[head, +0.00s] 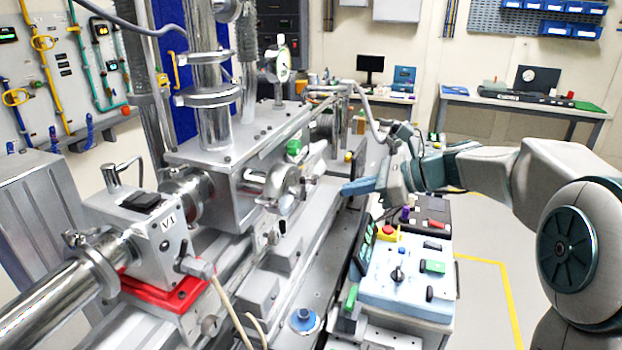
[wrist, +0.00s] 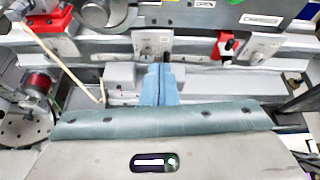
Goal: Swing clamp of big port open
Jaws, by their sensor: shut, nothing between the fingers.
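A round metal port with a clamp-like ring around it (head: 286,186) sticks out from the right side of the steel chamber (head: 215,205) in the head view. I take it for the big port; whether its clamp is open or closed I cannot tell. My gripper (head: 346,188) is to the right of this port, apart from it, with its blue fingers pointing left toward the chamber. In the wrist view the fingers of my gripper (wrist: 160,70) are together and hold nothing. They are over a grey rail with small blocks. The clamp cannot be made out clearly in the wrist view.
A control box (head: 408,275) with a red button and switches stands below my arm. A valve block marked V1 (head: 150,235) sits on a red base at the left. A red-handled part (wrist: 226,45) shows in the wrist view. Open floor lies at the right.

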